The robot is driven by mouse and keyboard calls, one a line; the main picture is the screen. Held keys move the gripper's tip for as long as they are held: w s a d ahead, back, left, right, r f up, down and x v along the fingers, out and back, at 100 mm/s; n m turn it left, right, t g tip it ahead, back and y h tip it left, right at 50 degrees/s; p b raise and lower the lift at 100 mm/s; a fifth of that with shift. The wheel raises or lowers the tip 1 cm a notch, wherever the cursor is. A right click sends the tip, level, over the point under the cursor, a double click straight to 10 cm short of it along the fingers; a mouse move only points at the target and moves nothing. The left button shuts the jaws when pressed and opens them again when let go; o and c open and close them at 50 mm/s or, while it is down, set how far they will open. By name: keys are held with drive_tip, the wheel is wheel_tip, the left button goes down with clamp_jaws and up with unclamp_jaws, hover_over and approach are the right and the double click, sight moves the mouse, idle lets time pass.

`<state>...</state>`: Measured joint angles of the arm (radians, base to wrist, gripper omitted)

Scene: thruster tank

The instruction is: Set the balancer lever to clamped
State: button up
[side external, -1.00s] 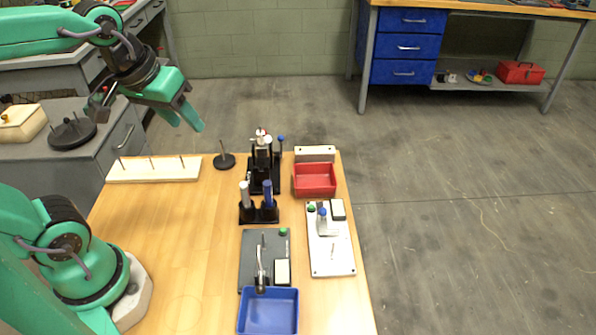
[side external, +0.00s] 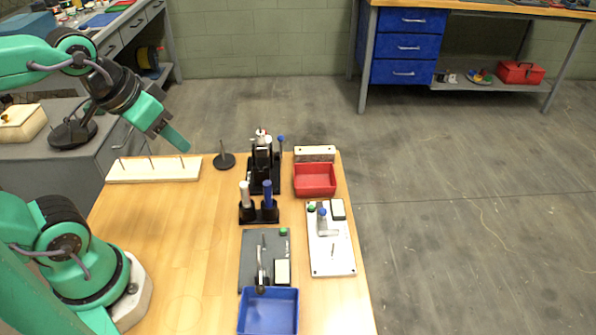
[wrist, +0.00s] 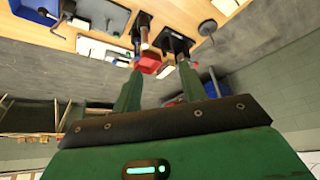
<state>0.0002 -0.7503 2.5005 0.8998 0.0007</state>
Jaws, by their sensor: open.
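My gripper (side external: 178,141) is open and empty, high over the back left of the wooden table, apart from everything on it. Its two spread fingers also show in the wrist view (wrist: 162,82). A black upright device (side external: 263,168) stands at the table's back, with a blue-knobbed lever (side external: 281,139) at its right side. A white plate (side external: 333,255) at right carries a bracket with a blue knob (side external: 322,212) and a green button. A grey plate (side external: 250,250) carries a metal lever (side external: 261,268) and a green button. I cannot tell which lever is the balancer's.
A black holder (side external: 259,216) with white and blue handles stands mid-table. A red tray (side external: 315,180), blue tray (side external: 268,312), white pegged board (side external: 153,170) and black disc with a pin (side external: 224,161) stand around. The table's left middle is clear.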

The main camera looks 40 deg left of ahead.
drive_tip(key=shift+w+r, duration=0.1)
drive_tip(key=c, duration=0.7)
drive_tip(key=shift+w+r, duration=0.1)
drive_tip(key=shift+w, duration=0.05)
clamp_jaws()
drive_tip(key=w+a+r+n+g, duration=0.2)
drive_tip(key=w+n, duration=0.1)
drive_tip(key=w, duration=0.6)
drive_tip(key=w+a+r+n+g, duration=0.1)
drive_tip(key=w+a+r+n, duration=0.15)
drive_tip(key=w, duration=0.65)
drive_tip(key=w+a+f+n+g, duration=0.1)
drive_tip(key=w+a+f+n, duration=0.1)
drive_tip(key=w+f, duration=0.3)
drive_tip(key=w+a+f+n+g, duration=0.1)
drive_tip(key=w+a+f+n, duration=0.2)
drive_tip(key=w+f, duration=0.3)
drive_tip(key=w+a, duration=0.1)
drive_tip(key=w, duration=0.3)
drive_tip(key=shift+w+n+g, duration=0.25)
drive_tip(key=shift+n+g, duration=0.1)
drive_tip(key=shift+g, duration=0.05)
